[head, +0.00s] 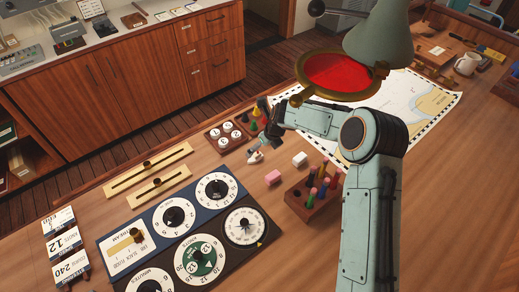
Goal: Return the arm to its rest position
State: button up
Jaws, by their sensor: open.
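My arm (365,160) rises from the lower right in the head view and bends left over the table. My gripper (255,155) is at the arm's far end, small in the view, above the wooden table between the tray of round white pieces and the pink block. It looks open, and I see nothing held in it. The wrist partly hides the tray with coloured pegs behind it.
A lamp with a red lens (342,72) hangs close above my forearm. A peg block (313,193) stands just left of my upright link. Pink (273,177) and white (300,159) blocks lie nearby. A chart (405,110) lies behind; dial panels (180,235) fill the left.

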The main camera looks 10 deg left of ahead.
dwell(0.4)
